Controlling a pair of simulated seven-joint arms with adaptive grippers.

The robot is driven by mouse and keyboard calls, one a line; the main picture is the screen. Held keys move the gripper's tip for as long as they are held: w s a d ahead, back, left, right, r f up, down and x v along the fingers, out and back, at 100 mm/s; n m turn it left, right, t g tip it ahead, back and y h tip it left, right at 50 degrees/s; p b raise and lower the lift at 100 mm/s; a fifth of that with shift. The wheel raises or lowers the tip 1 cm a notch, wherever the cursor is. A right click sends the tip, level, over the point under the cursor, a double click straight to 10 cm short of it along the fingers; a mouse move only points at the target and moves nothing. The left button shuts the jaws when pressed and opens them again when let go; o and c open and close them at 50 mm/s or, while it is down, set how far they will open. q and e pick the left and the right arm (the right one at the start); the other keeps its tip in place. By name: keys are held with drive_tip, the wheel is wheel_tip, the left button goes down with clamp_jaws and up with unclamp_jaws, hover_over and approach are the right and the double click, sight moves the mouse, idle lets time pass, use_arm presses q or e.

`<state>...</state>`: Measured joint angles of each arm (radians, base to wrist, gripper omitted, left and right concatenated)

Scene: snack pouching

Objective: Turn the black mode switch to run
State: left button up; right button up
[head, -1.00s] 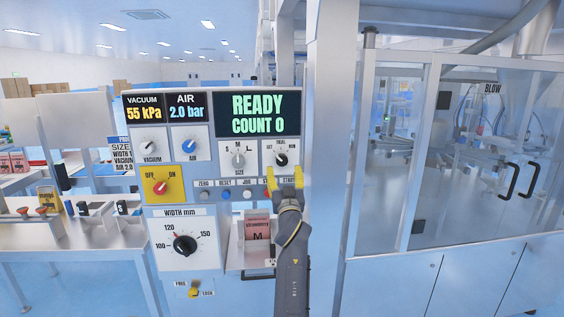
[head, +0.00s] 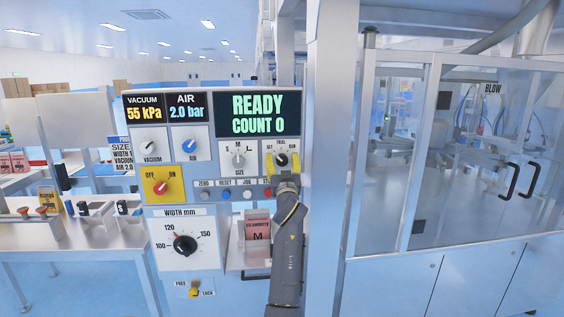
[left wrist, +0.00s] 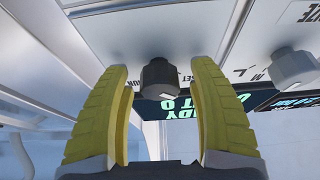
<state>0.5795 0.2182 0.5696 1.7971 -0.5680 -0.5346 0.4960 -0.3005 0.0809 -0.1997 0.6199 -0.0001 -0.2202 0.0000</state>
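The black mode switch (head: 282,159) is a round knob on a white plate at the right of the control panel, below the READY display. A "TRIAL" label shows above it; its pointer direction is too small to tell. In the left wrist view the black knob (left wrist: 160,78) stands between my yellow fingertips, with a gap on each side. My left gripper (head: 282,163) is open around the switch, one finger on each side, its arm coming up from below. My right gripper is not in view.
The grey size knob (head: 238,160) is close to the left of the switch; it also shows in the left wrist view (left wrist: 292,68). A row of small buttons (head: 226,194) runs below. A metal post (head: 331,150) stands close on the right. The display (head: 258,114) reads READY COUNT 0.

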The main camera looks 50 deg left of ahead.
use_arm(q)
drive_tip(key=c, duration=1.2)
drive_tip(key=shift+m, duration=0.4)
drive_tip(key=m+t+h, duration=0.1)
drive_tip(key=m, duration=0.1)
drive_tip(key=m+t+h, duration=0.1)
drive_tip(key=m, duration=0.2)
drive_tip(key=shift+r+t, duration=0.1)
drive_tip(key=shift+t, duration=0.2)
drive_tip(key=m+h, duration=0.1)
drive_tip(key=m, duration=0.2)
drive_tip(key=m+t+h, duration=0.1)
drive_tip(key=m+h, duration=0.1)
drive_tip(key=m, duration=0.1)
drive_tip(key=shift+m, duration=0.4)
drive_tip(key=m+h, duration=0.2)
drive_tip(key=m, duration=0.4)
drive_tip(key=shift+m+g+h, duration=0.5)
drive_tip(key=shift+m+h, duration=0.3)
drive_tip(key=shift+m, duration=1.1)
